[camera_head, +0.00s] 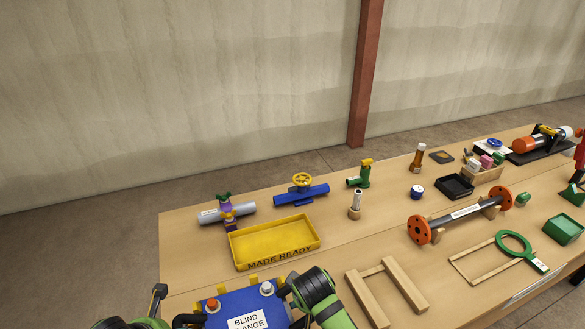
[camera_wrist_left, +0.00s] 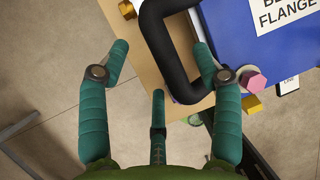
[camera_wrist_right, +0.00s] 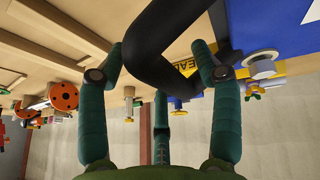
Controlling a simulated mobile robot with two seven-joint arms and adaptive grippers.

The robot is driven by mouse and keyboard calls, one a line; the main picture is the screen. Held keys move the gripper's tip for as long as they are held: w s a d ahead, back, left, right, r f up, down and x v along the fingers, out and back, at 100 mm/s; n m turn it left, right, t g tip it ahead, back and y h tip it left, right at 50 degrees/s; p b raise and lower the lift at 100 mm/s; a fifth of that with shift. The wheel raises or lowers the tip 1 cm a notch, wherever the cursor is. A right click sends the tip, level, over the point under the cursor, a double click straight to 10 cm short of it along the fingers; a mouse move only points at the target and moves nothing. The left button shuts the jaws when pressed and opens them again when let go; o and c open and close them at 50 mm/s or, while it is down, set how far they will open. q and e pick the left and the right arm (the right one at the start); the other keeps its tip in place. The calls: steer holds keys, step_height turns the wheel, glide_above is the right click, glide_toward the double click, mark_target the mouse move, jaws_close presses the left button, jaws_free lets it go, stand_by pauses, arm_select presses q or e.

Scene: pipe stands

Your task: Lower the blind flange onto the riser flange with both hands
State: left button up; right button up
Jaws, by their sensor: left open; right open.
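The blind flange (camera_head: 238,300) is a blue plate with a white label, at the bottom of the head view. It also shows in the left wrist view (camera_wrist_left: 228,35) and the right wrist view (camera_wrist_right: 246,28). It has a black handle at each side. My left gripper (camera_wrist_left: 160,52) is open, with the left black handle (camera_wrist_left: 155,40) crossing between its fingers. My right gripper (camera_wrist_right: 158,52) is open, with the right black handle (camera_wrist_right: 150,45) between its fingers. Bolt heads, one pink (camera_wrist_left: 251,81), show at the plate. I cannot make out the riser flange.
A yellow tray (camera_head: 274,262) marked MADE READY stands just behind the plate. A wooden frame (camera_head: 408,284) lies to the right, and a pipe spool with orange flanges (camera_head: 419,230) is beyond it. Valves and small fittings stand along the back of the table.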

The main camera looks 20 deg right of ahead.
arm_select(q)
steer(key=shift+v, duration=2.3)
arm_select(e)
steer(key=shift+v, duration=3.8)
arm_select(q)
steer(key=v, duration=1.2)
